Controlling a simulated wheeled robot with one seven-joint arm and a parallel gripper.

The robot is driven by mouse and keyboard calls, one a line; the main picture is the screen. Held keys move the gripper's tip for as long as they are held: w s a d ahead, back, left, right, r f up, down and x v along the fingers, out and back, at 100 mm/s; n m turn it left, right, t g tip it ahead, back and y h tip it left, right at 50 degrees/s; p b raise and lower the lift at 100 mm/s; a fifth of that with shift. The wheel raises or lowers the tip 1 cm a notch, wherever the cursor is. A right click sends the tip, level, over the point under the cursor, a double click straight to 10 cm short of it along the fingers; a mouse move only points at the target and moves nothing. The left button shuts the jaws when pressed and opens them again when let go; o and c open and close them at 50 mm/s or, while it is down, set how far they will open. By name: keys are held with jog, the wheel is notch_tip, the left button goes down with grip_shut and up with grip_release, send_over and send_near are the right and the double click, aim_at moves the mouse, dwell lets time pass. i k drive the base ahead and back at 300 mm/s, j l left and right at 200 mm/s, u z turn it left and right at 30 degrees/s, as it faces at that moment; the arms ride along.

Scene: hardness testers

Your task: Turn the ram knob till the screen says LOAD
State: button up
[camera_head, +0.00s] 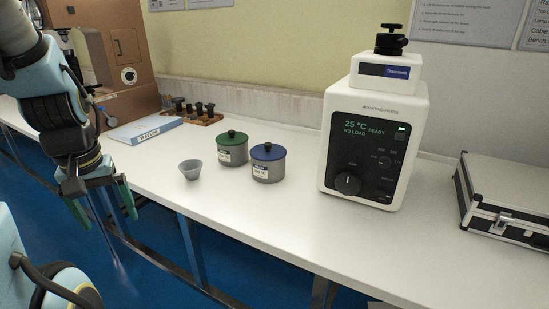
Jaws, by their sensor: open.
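The mounting press (376,145) is a white machine with a dark front panel, on the bench right of centre. Its screen (366,129) reads "25 °C READY" and "NO LOAD" in green. A large black round knob (347,183) sits at the panel's lower left, with a pale mark pointing about upright; the label above it is too small to read surely. A black top knob (390,43) stands on the press head. My gripper (101,208) is open and empty at the left, pointing down in front of the bench edge, well away from the press.
A grey cup (190,169), a green-lidded tin (232,150) and a blue-lidded tin (267,164) stand left of the press. A silver case (507,195) lies at the right. A book (145,129), a tool rack (196,115) and a brown machine (110,50) are behind left. Bench front is clear.

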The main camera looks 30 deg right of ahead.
aim_at(348, 183)
jog(key=z, duration=1.6)
jog(key=k+j+u, duration=0.25)
jog(key=j, duration=0.5)
jog(key=j+u, duration=0.25)
jog(key=j, duration=0.45)
